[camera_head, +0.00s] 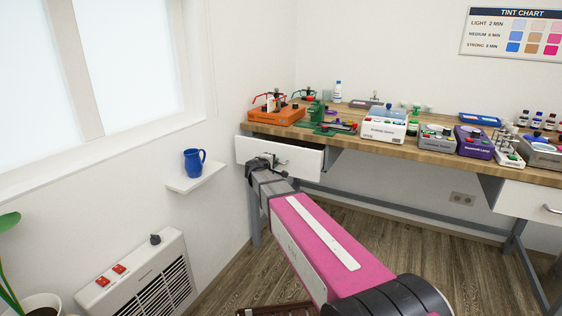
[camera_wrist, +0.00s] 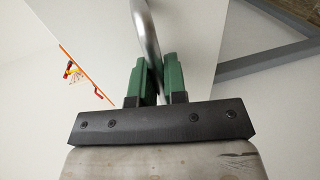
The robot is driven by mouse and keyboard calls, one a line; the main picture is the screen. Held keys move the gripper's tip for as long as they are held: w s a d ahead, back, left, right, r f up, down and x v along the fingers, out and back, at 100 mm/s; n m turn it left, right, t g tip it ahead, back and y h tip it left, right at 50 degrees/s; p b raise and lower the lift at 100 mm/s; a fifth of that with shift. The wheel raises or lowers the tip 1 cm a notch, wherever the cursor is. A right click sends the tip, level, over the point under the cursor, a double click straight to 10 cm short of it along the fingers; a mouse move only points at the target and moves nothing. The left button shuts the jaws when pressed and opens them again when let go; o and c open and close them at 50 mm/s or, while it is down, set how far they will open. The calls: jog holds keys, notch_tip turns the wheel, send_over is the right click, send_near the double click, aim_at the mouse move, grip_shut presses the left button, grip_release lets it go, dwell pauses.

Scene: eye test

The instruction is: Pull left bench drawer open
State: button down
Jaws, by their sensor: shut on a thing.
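The left bench drawer (camera_head: 305,162) has a plain white front under the left end of the wooden bench. In the wrist view the green fingertips (camera_wrist: 160,78) are shut on the curved metal handle (camera_wrist: 144,32), one on each side of the bar. The white drawer front (camera_wrist: 100,35) lies behind them. My gripper partly hides the handle in the head view.
The bench top (camera_head: 350,130) carries an orange tray (camera_head: 277,116) above the drawer and several devices. A blue mug (camera_head: 194,162) stands on a wall shelf (camera_head: 196,178) at left. A heater (camera_head: 145,280) is below. A second drawer (camera_head: 530,203) is at right. Floor under the bench is clear.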

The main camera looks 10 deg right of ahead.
jog(key=f+v, duration=0.2)
jog(key=v, duration=0.7)
jog(key=f+v, duration=0.1)
jog(key=v, duration=0.8)
jog(key=shift+s+a+f, duration=0.2)
jog(key=shift+s+f, duration=0.25)
jog(key=shift+s, duration=0.1)
jog(key=c, duration=1.7)
grip_release()
jog(key=shift+s+a, duration=0.15)
jog(key=shift+s, duration=0.05)
jog(key=o, duration=0.5)
jog(key=shift+w, duration=0.1)
jog(key=shift+a+r, duration=0.1)
jog(key=v, duration=1)
jog(key=shift+s+a, duration=0.15)
jog(key=shift+s, duration=0.2)
